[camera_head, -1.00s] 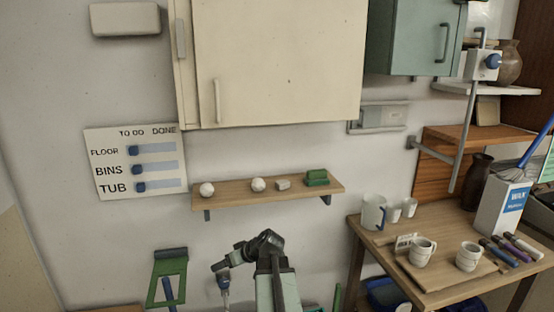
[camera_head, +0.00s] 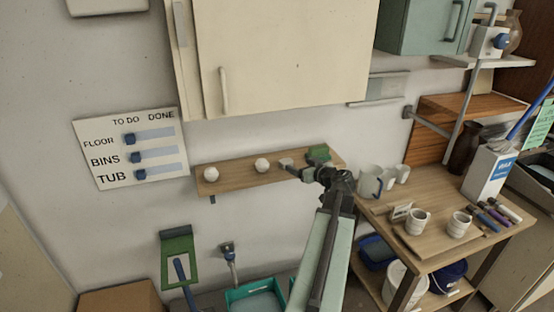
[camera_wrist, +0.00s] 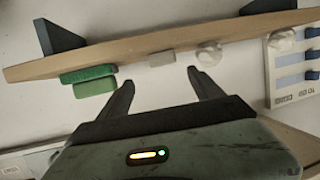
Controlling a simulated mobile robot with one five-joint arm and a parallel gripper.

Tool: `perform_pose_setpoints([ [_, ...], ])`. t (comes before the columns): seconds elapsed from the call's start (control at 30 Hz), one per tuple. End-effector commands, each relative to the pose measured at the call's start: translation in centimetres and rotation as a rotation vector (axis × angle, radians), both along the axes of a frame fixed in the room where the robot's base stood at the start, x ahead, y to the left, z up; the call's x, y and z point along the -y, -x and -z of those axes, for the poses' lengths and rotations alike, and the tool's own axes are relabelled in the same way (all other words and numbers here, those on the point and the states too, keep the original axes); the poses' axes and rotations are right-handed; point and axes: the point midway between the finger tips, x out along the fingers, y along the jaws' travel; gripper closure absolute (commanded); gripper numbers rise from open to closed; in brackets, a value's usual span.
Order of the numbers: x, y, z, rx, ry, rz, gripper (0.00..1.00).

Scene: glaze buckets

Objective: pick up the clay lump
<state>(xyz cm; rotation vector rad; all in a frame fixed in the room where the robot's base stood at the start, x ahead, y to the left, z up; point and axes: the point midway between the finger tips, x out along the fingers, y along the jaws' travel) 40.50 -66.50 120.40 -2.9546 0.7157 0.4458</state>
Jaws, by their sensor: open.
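A small grey block-like lump (camera_head: 286,162), which looks like the clay lump, sits on the wooden wall shelf (camera_head: 235,175). In the wrist view the grey lump (camera_wrist: 161,58) lies at the shelf edge, beyond my fingertips and roughly centred between them. My gripper (camera_wrist: 160,78) is open and empty, with a finger on either side of the view. In the head view my gripper (camera_head: 293,170) is at the shelf's front, close to the lump and partly overlapping it. I cannot tell the exact gap.
Two white balls (camera_head: 262,165) (camera_head: 211,174) sit left of the lump on the shelf. A green block (camera_head: 319,152) is on its right, close to my arm. A table with mugs (camera_head: 417,222) stands at right. A cream cabinet (camera_head: 285,60) hangs above.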

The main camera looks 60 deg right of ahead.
Motion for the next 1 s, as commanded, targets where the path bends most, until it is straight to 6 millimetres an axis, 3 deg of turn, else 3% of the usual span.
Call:
perform_pose_setpoints([
  [0.2,0.5,-3.2,1.0,-0.002,-0.001,-0.019,0.24],
  [0.37,0.4,-4.2,1.0,-0.002,-0.001,-0.025,0.24],
  [0.63,2.1,-8.2,2.4,-0.001,-0.001,-0.031,0.24],
  [0.87,2.0,-8.6,2.3,-0.001,-0.002,-0.031,0.24],
  [1.0,2.0,-8.6,2.3,-0.001,-0.002,-0.031,0.6],
])
